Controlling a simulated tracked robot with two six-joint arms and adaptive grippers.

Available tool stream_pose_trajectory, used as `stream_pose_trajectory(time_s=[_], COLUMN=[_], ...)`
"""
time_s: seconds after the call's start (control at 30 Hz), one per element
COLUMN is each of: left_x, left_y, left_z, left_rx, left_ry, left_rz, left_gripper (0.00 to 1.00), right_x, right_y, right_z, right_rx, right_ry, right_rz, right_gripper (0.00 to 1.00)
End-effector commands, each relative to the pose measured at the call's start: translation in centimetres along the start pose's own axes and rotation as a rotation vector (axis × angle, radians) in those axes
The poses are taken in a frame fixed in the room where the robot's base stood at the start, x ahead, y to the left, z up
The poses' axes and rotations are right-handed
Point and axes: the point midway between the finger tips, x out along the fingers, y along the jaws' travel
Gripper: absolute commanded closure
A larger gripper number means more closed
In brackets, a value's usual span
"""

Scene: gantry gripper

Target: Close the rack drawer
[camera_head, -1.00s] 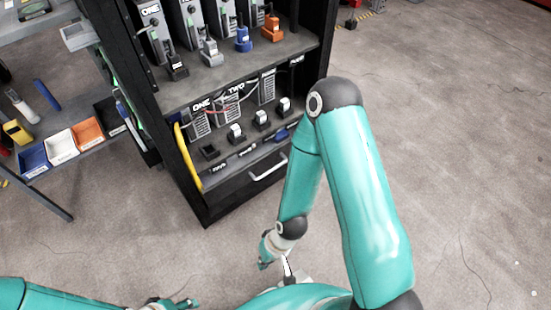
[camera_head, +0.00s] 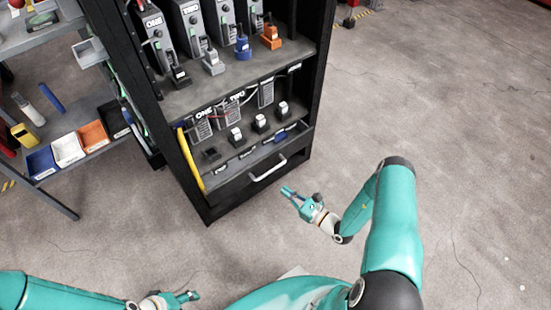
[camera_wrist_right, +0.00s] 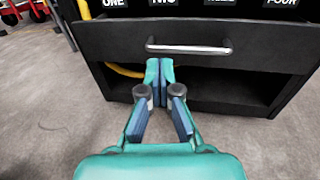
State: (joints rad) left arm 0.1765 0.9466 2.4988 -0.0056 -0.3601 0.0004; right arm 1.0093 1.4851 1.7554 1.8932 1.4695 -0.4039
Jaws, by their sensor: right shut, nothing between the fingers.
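The rack drawer (camera_head: 245,184) is low in the black rack (camera_head: 195,178), with a silver bar handle (camera_head: 268,170) on its black front. In the right wrist view the drawer front (camera_wrist_right: 110,42) stands forward of the rack frame, with its handle (camera_wrist_right: 188,47) across the upper middle. My right gripper (camera_head: 288,191) is shut and empty, just in front of the drawer and apart from it. Its closed fingertips (camera_wrist_right: 159,66) point at the drawer, below and left of the handle's middle. My left gripper (camera_head: 184,297) is low in the head view, away from the rack; its finger state is unclear.
Above the drawer are shelves with numbered devices and several plugs. A yellow cable (camera_head: 188,160) hangs at the rack's left side. A side bench with coloured bins (camera_head: 67,149) stands left. The floor (camera_head: 400,110) right of the rack is clear.

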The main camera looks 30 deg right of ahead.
Motion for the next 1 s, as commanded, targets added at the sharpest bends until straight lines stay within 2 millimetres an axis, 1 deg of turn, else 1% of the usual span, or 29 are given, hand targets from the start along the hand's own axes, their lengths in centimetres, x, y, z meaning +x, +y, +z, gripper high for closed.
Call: stream_pose_trajectory(time_s=[0.03, 0.1, 0.2, 0.27, 0.37, 0.47, 0.6, 0.8, 0.9, 1.0], left_x=[-0.2, -0.3, -0.2, -0.1, 0.2, 0.6, 1.1, 1.9, 2.2, 2.5], left_y=[0.1, 0.1, 0.1, 0.0, -0.1, -0.2, -0.4, -0.7, -0.8, -0.9], left_z=[0.0, 0.0, 0.0, 0.0, 0.0, 0.0, 0.0, 0.0, 0.0, 0.0], left_rx=[0.000, 0.000, 0.000, 0.000, 0.000, 0.000, 0.000, 0.000, 0.000, 0.000], left_ry=[0.000, 0.000, 0.000, 0.000, 0.000, 0.000, 0.000, 0.000, 0.000, 0.000], left_rz=[0.000, 0.000, 0.000, 0.000, 0.000, 0.000, 0.000, 0.000, 0.000, 0.000], left_gripper=[0.48, 0.48, 0.48, 0.48, 0.48, 0.48, 0.48, 0.48, 0.48, 0.48], right_x=[-0.7, -1.3, -1.3, -0.8, 0.5, 2.3, 5.2, 9.0, 10.3, 11.2], right_y=[-1.9, -3.7, -4.8, -5.0, -5.2, -5.5, -6.0, -6.8, -7.1, -7.3], right_z=[-0.1, -0.1, -0.1, -0.1, -0.1, -0.1, 0.1, 0.2, 0.3, 0.4], right_rx=[-0.007, -0.019, -0.028, -0.030, -0.029, -0.030, -0.030, -0.029, -0.028, -0.027], right_ry=[-0.016, -0.033, -0.043, -0.045, -0.045, -0.046, -0.046, -0.046, -0.045, -0.044], right_rz=[-0.082, -0.156, -0.200, -0.204, -0.200, -0.197, -0.196, -0.197, -0.198, -0.199], right_gripper=[1.00, 1.00, 1.00, 1.00, 1.00, 1.00, 1.00, 1.00, 1.00, 1.00])
